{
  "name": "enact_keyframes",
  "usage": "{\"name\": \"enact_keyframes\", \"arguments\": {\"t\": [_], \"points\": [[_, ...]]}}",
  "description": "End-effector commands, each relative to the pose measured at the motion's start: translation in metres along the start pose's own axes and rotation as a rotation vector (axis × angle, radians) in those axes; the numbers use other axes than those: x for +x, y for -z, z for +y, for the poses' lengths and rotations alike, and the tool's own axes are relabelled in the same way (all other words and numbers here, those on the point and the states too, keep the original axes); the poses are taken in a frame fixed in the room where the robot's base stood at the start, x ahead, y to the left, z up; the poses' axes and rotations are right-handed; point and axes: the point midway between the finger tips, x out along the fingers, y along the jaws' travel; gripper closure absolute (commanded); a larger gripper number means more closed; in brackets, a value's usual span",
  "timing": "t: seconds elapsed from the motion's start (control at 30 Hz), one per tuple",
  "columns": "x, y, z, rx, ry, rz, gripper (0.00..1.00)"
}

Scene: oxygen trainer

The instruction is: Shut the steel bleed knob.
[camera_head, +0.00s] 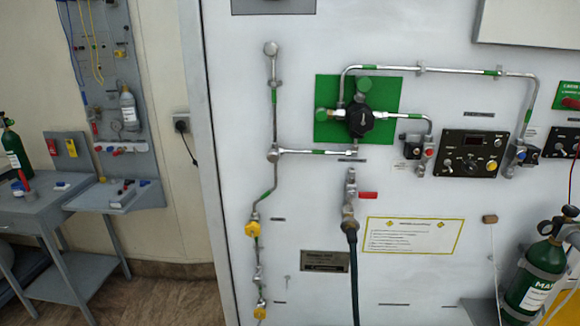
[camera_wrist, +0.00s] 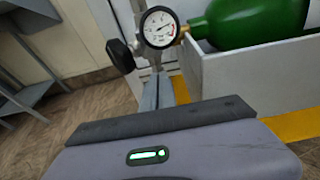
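In the head view, a round steel knob-like end (camera_head: 271,48) tops the vertical pipe left of the green plate. A small steel fitting (camera_head: 258,272) sits lower on the same line, between two yellow fittings (camera_head: 252,229). I cannot tell which steel part is the bleed knob, or whether it is open or shut. In the wrist view, a black knob (camera_wrist: 120,56) stands beside a round white gauge (camera_wrist: 158,27).
A black round knob (camera_head: 361,120) sits on the green plate (camera_head: 327,132). A red-handled valve (camera_head: 366,195) has a dark hose below it. A green cylinder (camera_head: 534,282) stands at lower right.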

Motion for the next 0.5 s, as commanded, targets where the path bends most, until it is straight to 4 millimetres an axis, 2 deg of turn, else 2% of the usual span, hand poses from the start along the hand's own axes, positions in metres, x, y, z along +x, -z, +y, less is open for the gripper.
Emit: {"name": "enact_keyframes", "arguments": {"t": [0.3, 0.5], "points": [[-0.004, -0.007, -0.002, 0.000, 0.001, 0.002, 1.00], [-0.034, 0.000, -0.001, -0.003, -0.003, 0.002, 1.00]]}}
